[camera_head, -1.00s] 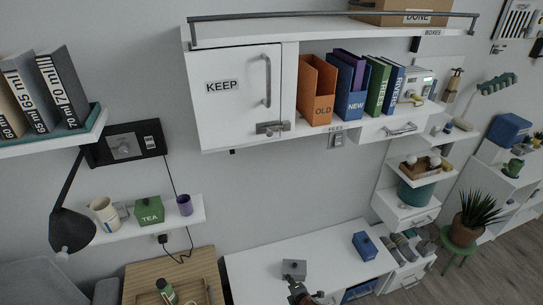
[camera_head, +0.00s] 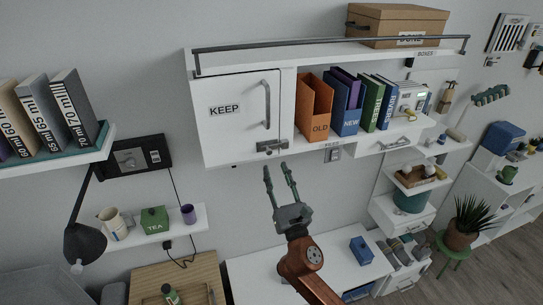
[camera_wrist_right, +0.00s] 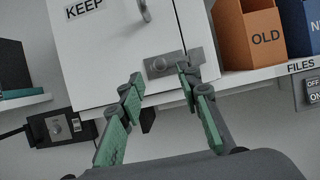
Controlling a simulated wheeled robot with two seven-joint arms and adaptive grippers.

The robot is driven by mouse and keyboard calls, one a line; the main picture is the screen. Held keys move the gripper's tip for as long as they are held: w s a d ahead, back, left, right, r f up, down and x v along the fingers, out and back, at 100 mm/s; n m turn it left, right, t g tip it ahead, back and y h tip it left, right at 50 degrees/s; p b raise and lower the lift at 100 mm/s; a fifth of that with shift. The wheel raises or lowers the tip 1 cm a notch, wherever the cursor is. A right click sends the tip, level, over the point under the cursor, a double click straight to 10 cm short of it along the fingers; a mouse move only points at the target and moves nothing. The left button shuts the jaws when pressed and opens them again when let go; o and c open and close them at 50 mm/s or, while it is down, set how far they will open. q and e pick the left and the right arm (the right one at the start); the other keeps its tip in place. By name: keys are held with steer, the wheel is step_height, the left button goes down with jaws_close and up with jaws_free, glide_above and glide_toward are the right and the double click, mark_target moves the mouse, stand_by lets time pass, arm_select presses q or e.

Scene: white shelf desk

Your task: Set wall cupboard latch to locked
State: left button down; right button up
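The white wall cupboard (camera_head: 230,133) marked KEEP hangs with its door shut. Its grey metal latch (camera_head: 272,147) sits at the door's lower right corner, by the seam with the side panel. In the right wrist view the latch (camera_wrist_right: 158,66) is a plate with a round knob, partly covered at its right by a fingertip. My right gripper (camera_head: 277,170) is open and empty, pointing up just below the latch. In the wrist view its green fingers (camera_wrist_right: 159,82) stand apart below it; I cannot tell whether they touch it. My left gripper is not in view.
A vertical door handle (camera_head: 266,104) stands above the latch. An orange OLD file box (camera_head: 314,107) and a blue NEW one are on the shelf to the right. An OFF/ON switch (camera_head: 333,155) is below them.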

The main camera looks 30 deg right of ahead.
mark_target(270, 153)
steer(key=p+x, duration=0.1)
steer(key=x, duration=0.4)
steer(key=shift+w+d, duration=0.1)
steer(key=shift+w, duration=0.25)
steer(key=shift+c, duration=0.3)
jaws_close()
